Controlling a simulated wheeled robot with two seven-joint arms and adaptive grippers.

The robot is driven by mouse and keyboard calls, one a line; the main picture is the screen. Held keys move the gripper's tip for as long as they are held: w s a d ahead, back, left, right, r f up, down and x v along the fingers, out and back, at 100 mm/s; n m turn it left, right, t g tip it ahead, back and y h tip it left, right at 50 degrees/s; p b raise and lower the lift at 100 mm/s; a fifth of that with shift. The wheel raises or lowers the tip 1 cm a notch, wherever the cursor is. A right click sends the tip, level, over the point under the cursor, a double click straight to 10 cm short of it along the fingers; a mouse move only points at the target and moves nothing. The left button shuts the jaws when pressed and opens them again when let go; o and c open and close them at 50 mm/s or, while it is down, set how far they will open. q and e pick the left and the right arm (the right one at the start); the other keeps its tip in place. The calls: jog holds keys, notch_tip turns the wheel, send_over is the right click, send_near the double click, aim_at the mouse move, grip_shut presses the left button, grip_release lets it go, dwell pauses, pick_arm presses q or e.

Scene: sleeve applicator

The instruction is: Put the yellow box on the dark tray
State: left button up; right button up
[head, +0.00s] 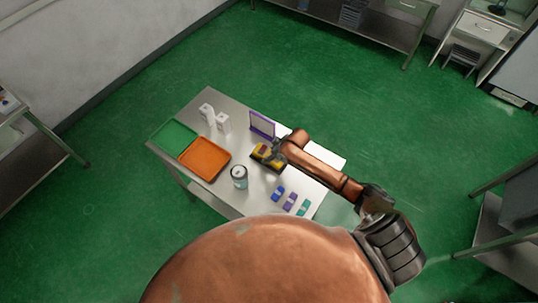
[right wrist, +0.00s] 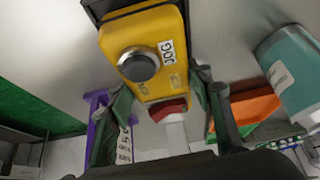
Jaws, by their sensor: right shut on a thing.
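The yellow box (head: 264,152) is at the middle of the steel table in the head view. In the right wrist view the yellow box (right wrist: 145,50) has a dark round knob, a JOG label and a red part at its near end. My right gripper (head: 279,152) is at its right end; in the right wrist view the gripper's fingers (right wrist: 165,95) are on either side of it, shut on it. The dark tray (head: 258,161) shows as a dark edge around and under the box. I cannot tell whether the box rests on it. My left gripper is not in view.
A green tray (head: 174,137) and an orange tray (head: 205,159) lie at the left. A purple-framed stand (head: 262,124) is close behind the box. Several small coloured items (head: 290,201) lie at front right.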

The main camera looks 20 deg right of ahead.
jog(key=shift+f, duration=0.1)
jog(key=o, duration=1.6)
jog(key=shift+f, duration=0.1)
jog(key=v, duration=1.2)
